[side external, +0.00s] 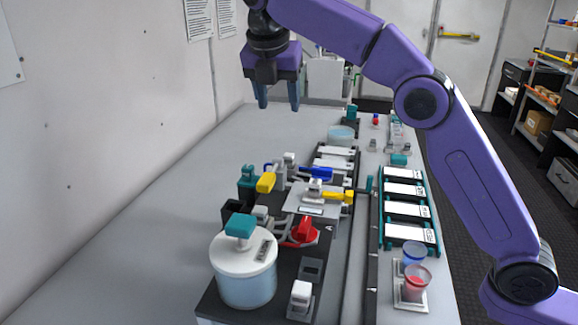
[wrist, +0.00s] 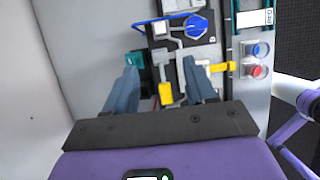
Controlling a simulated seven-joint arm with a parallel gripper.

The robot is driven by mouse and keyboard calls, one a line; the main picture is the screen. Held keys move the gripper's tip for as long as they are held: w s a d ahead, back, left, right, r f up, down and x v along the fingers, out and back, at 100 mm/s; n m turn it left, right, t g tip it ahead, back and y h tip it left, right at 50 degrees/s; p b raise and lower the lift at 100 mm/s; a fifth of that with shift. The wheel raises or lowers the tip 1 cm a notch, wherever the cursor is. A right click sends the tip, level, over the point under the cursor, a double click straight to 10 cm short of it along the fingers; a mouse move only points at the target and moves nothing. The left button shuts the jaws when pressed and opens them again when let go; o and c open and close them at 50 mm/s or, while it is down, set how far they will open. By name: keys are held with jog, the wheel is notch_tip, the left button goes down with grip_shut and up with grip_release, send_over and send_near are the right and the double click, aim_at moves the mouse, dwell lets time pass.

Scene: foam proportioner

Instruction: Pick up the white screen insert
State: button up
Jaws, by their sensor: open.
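My gripper (side external: 278,105) is open and empty, high above the far left part of the bench in the side view. In the wrist view its two fingers (wrist: 160,78) are spread, with nothing held between them. I cannot tell for certain which part is the white screen insert. Several white labelled plates (side external: 404,189) sit in a teal-edged rack right of the main black assembly. Other white plates (side external: 333,165) lie on the assembly's far part. One white labelled plate (wrist: 254,19) shows at the top right of the wrist view.
The black assembly (side external: 262,290) carries a white-lidded tank (side external: 246,271), a red handle (side external: 303,231) and yellow handles (side external: 266,182). Blue and red cups (side external: 416,281) stand at the front right. The grey bench (side external: 150,215) is clear on the left, beside a wall.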

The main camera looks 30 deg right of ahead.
send_over(289, 155)
jog(key=s+a, duration=0.2)
notch_tip(289, 155, down, 11)
jog(key=shift+a+r, duration=0.1)
jog(key=shift+r, duration=0.05)
jog(key=shift+d+x, duration=0.2)
jog(key=shift+x, duration=2.45)
jog(key=shift+w+r, duration=0.1)
jog(key=shift+w, duration=0.1)
grip_shut()
